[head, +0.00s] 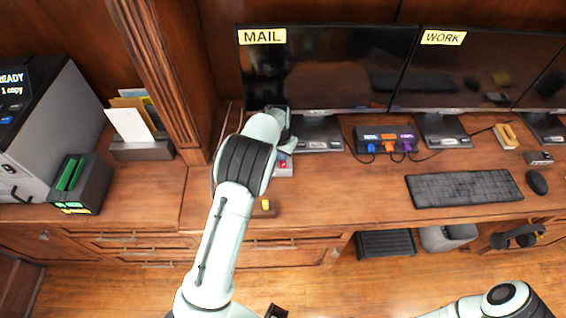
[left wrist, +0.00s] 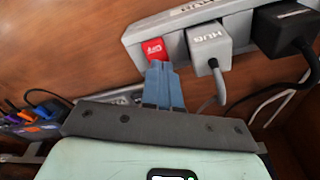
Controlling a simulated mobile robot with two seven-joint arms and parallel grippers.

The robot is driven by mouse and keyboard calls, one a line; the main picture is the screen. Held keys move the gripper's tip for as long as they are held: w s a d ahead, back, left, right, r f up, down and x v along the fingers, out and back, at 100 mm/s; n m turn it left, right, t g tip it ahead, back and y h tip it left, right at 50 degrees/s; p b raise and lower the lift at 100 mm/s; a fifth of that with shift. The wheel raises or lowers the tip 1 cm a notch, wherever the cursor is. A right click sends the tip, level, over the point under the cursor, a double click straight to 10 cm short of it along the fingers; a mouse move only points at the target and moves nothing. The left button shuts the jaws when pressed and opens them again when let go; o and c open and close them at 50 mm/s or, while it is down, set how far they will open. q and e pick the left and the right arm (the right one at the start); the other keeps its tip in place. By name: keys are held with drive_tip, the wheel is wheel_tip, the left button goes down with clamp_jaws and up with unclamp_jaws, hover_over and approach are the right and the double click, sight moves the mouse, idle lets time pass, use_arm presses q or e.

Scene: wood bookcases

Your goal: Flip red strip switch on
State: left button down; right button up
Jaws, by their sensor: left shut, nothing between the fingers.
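The red switch (left wrist: 154,49) sits at the end of a light grey power strip (left wrist: 240,18) in the left wrist view. A white plug marked HUB (left wrist: 208,45) is beside it, with a black plug (left wrist: 283,28) farther right. My left gripper (left wrist: 158,66) is shut and empty, its blue-grey fingertips at the lower edge of the red switch; I cannot tell whether they touch.
A hub with coloured plugs (head: 386,138) stands between the monitors; cables run from it. A keyboard (head: 465,188) and mouse (head: 537,182) lie to the right. A wood pillar (head: 160,75), letter holder (head: 140,150) and grey printer (head: 50,130) are left of the arm.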

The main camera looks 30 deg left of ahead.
use_arm(q)
drive_tip(key=shift+f, duration=0.15)
use_arm(e)
drive_tip(key=shift+s, duration=0.1)
use_arm(q)
drive_tip(key=shift+r+p, duration=1.55)
drive_tip(key=shift+r, duration=2.05)
use_arm(e)
drive_tip(key=w+r, duration=0.3)
drive_tip(key=r, duration=0.1)
drive_tip(key=shift+w, duration=0.2)
use_arm(q)
drive_tip(key=shift+s+f, duration=0.1)
drive_tip(key=shift+f, duration=0.05)
use_arm(e)
drive_tip(key=shift+s, duration=0.15)
